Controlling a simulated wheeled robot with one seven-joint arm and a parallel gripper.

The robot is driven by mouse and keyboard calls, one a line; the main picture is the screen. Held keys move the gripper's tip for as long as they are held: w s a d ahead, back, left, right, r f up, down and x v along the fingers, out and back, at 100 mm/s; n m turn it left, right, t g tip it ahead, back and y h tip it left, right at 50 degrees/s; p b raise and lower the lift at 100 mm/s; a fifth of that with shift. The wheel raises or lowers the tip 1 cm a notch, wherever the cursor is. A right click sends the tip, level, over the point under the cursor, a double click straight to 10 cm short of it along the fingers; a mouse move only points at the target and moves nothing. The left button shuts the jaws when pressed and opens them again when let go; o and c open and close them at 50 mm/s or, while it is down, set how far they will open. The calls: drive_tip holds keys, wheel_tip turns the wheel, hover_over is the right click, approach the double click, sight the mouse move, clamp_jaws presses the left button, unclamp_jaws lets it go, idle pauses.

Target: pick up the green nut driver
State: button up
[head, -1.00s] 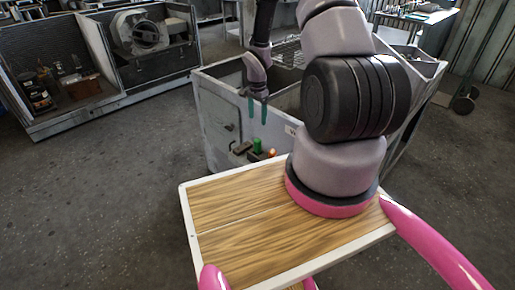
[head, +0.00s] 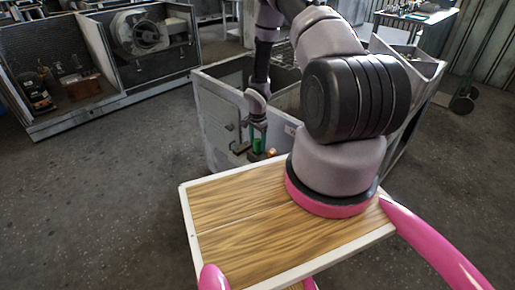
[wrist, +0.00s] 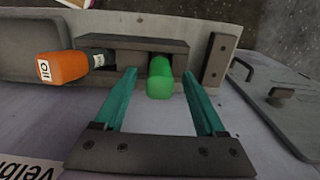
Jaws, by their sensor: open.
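The green nut driver (wrist: 160,78) stands in a dark holder (wrist: 130,45) on the side of a grey housing, its green handle showing in the wrist view. My gripper (wrist: 162,74) is open, with one teal finger on each side of the handle; I cannot tell whether either finger touches it. In the head view the green handle (head: 257,146) shows between the fingers of my gripper (head: 257,146), low on the housing's near face. The driver's lower part is hidden in the holder.
An orange-handled tool (wrist: 62,68) sits in the holder left of the green handle. A dark block (wrist: 218,60) and a panel with a latch (wrist: 282,92) are to the right. The grey housing (head: 215,125) has an open top. Open floor lies to its left.

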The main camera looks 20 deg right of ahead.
drive_tip(key=shift+f, duration=0.15)
clamp_jaws()
wheel_tip(320, 180, up, 10)
drive_tip(key=shift+r, duration=0.1)
idle(0.5)
